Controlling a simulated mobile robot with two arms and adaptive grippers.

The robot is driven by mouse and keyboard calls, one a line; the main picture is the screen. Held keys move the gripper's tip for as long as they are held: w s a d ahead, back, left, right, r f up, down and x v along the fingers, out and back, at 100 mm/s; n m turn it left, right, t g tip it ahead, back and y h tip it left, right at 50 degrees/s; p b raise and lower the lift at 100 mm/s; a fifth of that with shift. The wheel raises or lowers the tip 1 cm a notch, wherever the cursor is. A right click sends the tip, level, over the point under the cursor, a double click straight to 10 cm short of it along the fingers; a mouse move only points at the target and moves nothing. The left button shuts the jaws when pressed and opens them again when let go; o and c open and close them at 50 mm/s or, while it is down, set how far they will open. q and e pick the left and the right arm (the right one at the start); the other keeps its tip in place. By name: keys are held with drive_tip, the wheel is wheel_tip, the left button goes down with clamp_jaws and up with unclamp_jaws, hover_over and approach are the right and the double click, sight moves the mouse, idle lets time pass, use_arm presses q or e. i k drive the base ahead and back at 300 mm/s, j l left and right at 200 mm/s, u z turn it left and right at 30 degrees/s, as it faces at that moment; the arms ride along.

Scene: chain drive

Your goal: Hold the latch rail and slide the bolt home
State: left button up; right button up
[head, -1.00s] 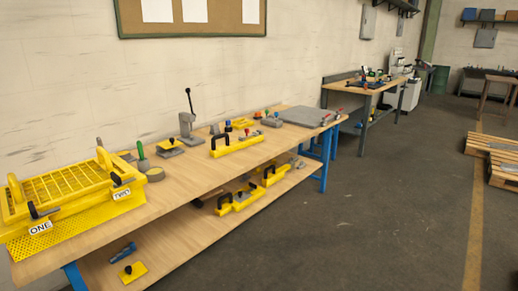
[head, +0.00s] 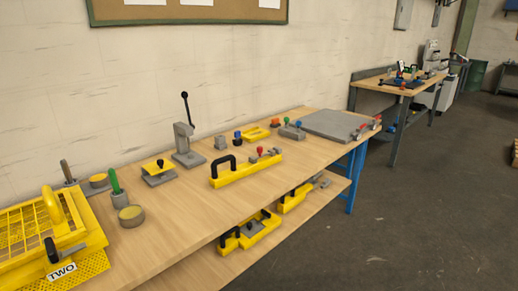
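A long yellow rail (head: 247,172) lies on the wooden bench top near its front edge. It looks like the latch rail. A black arched handle (head: 223,164) stands at its left end. A small grey part with a red knob (head: 259,152) sits toward its right end and may be the bolt. How far the bolt is slid cannot be told at this size. Neither of my grippers is in view, and nothing is touching the rail.
A yellow cage (head: 85,237) labelled TWO stands at the bench's left end. A grey lever press (head: 186,145) stands behind the rail, with a grey plate (head: 335,124) to the right. More yellow handled parts (head: 250,232) lie on the lower shelf. Open floor (head: 420,220) lies right.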

sight(260, 150)
drive_tip(key=i+l+u, duration=0.1)
drive_tip(key=u, duration=0.55)
drive_tip(key=i+l+u, duration=0.35)
drive_tip(key=l, duration=0.3)
drive_tip(key=i+l+u, duration=0.15)
drive_tip(key=l, duration=0.25)
drive_tip(key=i+l+u, duration=0.15)
drive_tip(key=l, duration=0.25)
drive_tip(key=i+l+u, duration=0.2)
drive_tip(key=l, duration=0.2)
